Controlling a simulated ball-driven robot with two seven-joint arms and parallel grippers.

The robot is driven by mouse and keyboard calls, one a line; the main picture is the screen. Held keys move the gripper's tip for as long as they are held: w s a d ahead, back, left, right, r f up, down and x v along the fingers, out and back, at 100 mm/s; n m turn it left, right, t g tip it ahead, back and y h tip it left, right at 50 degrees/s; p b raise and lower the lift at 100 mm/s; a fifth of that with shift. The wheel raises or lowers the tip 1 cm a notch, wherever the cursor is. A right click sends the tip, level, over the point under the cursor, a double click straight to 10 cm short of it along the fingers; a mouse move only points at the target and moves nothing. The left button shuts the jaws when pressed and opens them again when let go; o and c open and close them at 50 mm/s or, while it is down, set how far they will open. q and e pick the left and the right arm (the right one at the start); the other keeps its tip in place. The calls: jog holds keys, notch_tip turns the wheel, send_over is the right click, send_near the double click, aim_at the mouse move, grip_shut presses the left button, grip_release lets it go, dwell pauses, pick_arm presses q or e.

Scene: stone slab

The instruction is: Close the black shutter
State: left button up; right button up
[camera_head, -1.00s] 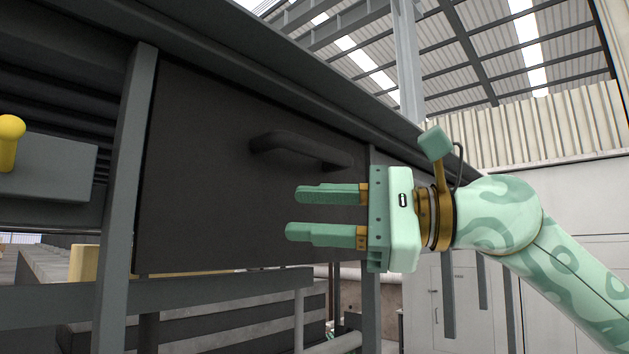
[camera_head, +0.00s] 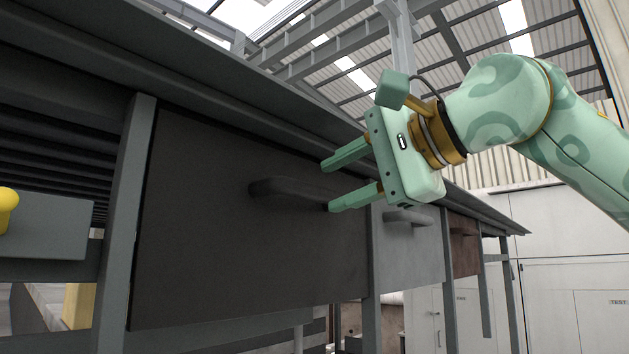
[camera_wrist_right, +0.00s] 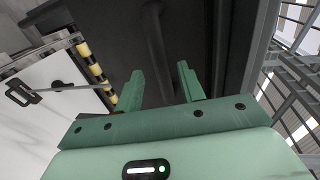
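The black shutter (camera_head: 230,235) is a dark flat panel with a bar handle (camera_head: 290,187), set in a grey frame. It hangs down over its opening, its lower edge near the lower frame rail. My right gripper (camera_head: 338,186) is open, its two green fingers apart and pointing left at the right end of the handle. The tips overlap the handle in the head view; I cannot tell whether they touch it. In the right wrist view the open fingers (camera_wrist_right: 160,85) face the dark panel (camera_wrist_right: 205,45), with the handle (camera_wrist_right: 155,35) beyond them. My left gripper is not in view.
A grey shutter (camera_head: 408,250) with its own handle and a brown one (camera_head: 464,245) are further right along the same frame. A yellow knob (camera_head: 7,205) on a grey block stands at the left edge. A sloping metal top edge runs above the shutters.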

aim_at(321, 191)
jog(key=p+x, duration=0.1)
jog(key=x, duration=0.4)
jog(key=shift+w, duration=0.15)
jog(key=shift+c, duration=0.6)
grip_shut()
notch_tip(321, 191, down, 25)
jog(key=b, duration=1.9)
jog(key=shift+r+b, duration=0.2)
jog(key=shift+b, duration=0.2)
jog(key=shift+a+f, duration=0.1)
jog(key=shift+f, duration=0.05)
jog(key=shift+o, duration=0.6)
grip_release()
